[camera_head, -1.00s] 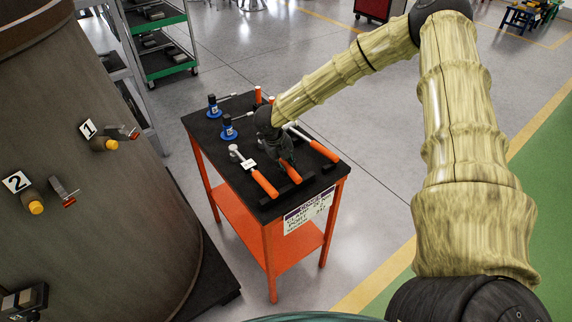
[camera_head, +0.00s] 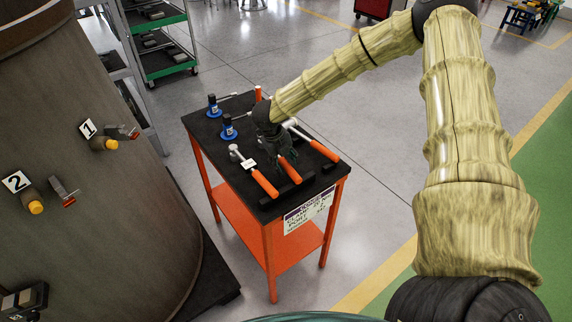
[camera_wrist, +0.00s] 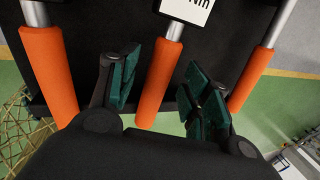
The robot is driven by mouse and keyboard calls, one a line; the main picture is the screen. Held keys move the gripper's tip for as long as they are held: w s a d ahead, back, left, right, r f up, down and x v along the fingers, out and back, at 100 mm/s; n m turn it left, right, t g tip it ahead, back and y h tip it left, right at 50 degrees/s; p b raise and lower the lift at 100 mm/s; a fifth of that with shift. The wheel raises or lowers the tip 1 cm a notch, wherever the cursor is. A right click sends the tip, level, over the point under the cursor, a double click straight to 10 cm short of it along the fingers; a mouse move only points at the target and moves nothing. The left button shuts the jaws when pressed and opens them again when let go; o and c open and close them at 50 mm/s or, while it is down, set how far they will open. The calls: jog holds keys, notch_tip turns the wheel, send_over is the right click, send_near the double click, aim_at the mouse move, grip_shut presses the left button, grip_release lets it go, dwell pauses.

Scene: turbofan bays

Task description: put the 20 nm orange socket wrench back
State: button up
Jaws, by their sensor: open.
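Several wrenches with orange handles lie side by side on a black-topped table (camera_head: 228,172). My gripper (camera_head: 283,158) is low over the middle wrench (camera_head: 291,171). In the wrist view its open fingers (camera_wrist: 165,90) stand on either side of the middle orange handle (camera_wrist: 158,80), with gaps showing. A white tag by that handle is cut off and shows only "Nm", so I cannot read its number. A left wrench (camera_head: 264,182) with a white tag and a right wrench (camera_head: 324,151) lie beside it. My gripper hides the middle wrench's head in the head view.
Two blue-based tools (camera_head: 228,128) stand at the table's far left. A sign (camera_head: 308,211) hangs on the table's front. A large grey cylinder (camera_head: 95,220) with numbered fittings stands close on the left. The floor right of the table is clear.

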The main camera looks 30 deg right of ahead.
jog(key=v, duration=1)
jog(key=shift+s, duration=0.1)
